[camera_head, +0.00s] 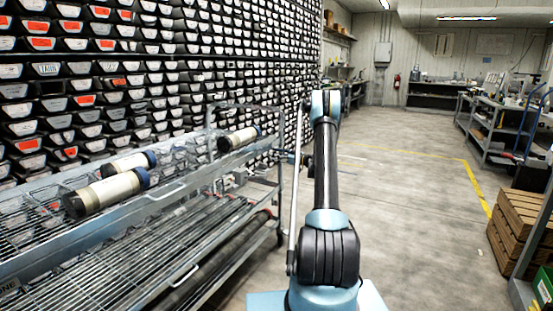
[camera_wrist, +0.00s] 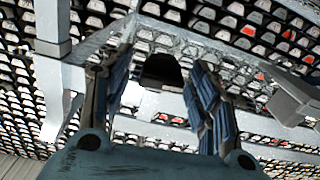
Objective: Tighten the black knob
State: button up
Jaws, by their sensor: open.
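In the wrist view a black, rounded knob-like piece (camera_wrist: 162,68) sits by a pale metal bar, between the two fingers of my gripper (camera_wrist: 156,84). The fingers are blue and dark, and they stand apart on either side of it, with a gap visible on each side. I cannot tell how deep the piece sits between the fingertips. In the head view my arm reaches forward beside the metal rack cart (camera_head: 175,187). The arm hides most of the gripper there, and I cannot make out the knob.
Several core tubes, one nearest (camera_head: 105,192), lie on the cart's top. A wall of stacked core trays (camera_head: 130,75) stands behind it. Wooden crates (camera_head: 518,228) and workbenches (camera_head: 500,128) are on the right. The floor between is clear.

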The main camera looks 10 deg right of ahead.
jog(key=c, duration=1.1)
jog(key=shift+m, duration=0.3)
jog(key=m, duration=0.4)
jog(key=shift+w+d+m, duration=0.1)
jog(key=shift+d+m, duration=0.05)
jog(key=shift+m, duration=0.15)
jog(key=m, duration=0.4)
jog(key=shift+w+d+m, duration=0.1)
jog(key=shift+m, duration=0.2)
jog(key=shift+o, duration=0.2)
jog(key=m, duration=0.4)
jog(key=shift+f, duration=0.1)
jog(key=shift+d+f+m, duration=0.1)
jog(key=shift+m, duration=2.4)
